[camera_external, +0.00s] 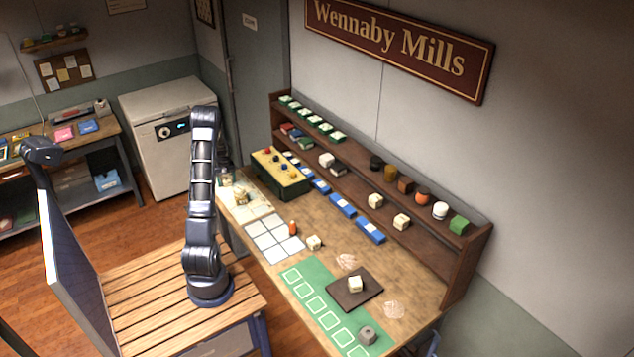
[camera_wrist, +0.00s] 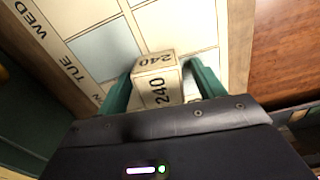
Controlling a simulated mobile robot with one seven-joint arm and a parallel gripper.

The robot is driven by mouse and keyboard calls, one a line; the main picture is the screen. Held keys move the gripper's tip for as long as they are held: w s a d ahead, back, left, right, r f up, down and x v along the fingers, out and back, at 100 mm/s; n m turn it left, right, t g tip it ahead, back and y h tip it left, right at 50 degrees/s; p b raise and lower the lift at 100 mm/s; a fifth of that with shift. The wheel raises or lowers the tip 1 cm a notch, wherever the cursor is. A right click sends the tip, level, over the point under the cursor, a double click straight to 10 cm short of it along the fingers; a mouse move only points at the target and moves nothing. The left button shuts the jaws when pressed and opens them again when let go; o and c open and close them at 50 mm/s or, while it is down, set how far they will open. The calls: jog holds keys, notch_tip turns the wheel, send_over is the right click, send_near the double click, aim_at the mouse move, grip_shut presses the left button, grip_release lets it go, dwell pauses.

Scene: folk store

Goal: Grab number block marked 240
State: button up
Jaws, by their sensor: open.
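The cream block marked 240 (camera_wrist: 158,82) shows in the wrist view, with its number on the top and on the side facing me. My gripper (camera_wrist: 164,76) is open, with one green finger on each side of the block. I cannot tell whether either finger touches it. The block is at the white lettered board (camera_wrist: 103,54), where TUE and WED can be read. In the external view, a cream block (camera_external: 241,197) stands at the far left of the wooden table, by the end of my arm; its marking is too small to read. My fingers are not clear there.
A yellow-topped box (camera_external: 280,165) stands close behind the board. The dark shelf (camera_external: 400,190) runs along the wall.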

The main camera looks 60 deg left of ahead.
jog(key=c, duration=1.1)
jog(key=shift+o, duration=0.2)
jog(key=shift+r, duration=0.15)
